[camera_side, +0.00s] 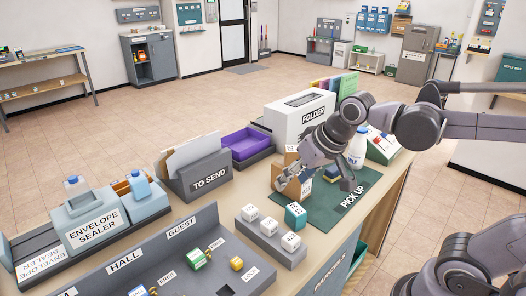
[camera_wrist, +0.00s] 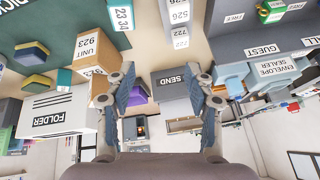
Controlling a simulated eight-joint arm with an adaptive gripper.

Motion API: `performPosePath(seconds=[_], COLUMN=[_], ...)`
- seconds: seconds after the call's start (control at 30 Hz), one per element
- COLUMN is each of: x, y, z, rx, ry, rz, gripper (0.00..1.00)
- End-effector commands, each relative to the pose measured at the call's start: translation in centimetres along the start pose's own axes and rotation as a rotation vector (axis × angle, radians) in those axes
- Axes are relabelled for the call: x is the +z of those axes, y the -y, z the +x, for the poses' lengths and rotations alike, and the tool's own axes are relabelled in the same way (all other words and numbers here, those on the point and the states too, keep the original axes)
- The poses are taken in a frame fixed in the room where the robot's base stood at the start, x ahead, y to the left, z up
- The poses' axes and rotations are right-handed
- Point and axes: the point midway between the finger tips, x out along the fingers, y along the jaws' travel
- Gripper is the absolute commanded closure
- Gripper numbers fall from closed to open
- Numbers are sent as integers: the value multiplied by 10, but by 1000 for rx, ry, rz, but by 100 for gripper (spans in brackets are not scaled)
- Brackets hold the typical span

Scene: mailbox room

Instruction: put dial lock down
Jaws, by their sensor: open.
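I cannot tell for sure which thing is the dial lock. The green block also shows at the top right of the wrist view (camera_wrist: 272,13). My gripper (camera_side: 318,182) is over the green PICK UP mat (camera_side: 335,205), close to a brown box (camera_side: 292,185). In the wrist view my gripper (camera_wrist: 166,84) has its fingers wide apart with nothing held between them. The box, marked UNIT 923 (camera_wrist: 92,52), lies beyond the left finger.
A TO SEND holder (camera_side: 205,178), purple tray (camera_side: 247,143), FOLDER box (camera_side: 300,118), white bottle (camera_side: 357,150) and envelope sealer (camera_side: 95,225) surround the work area.

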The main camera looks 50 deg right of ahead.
Motion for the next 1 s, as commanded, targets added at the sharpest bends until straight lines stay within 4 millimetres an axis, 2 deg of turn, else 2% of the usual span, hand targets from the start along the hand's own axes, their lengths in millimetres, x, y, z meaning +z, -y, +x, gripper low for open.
performPosePath(seconds=[0.03, 0.1, 0.3, 0.73, 0.9, 1.0], x=[14, 28, 52, 55, 46, 26], y=[-9, -18, -33, -35, -38, -45], z=[1, 4, 10, 11, 8, 0], rx=[1, 4, 14, 16, 25, 47], ry=[-23, -50, -99, -106, -93, -62], rz=[-46, -111, -227, -248, -211, -122], gripper=[46, 46, 46, 46, 0, 0])
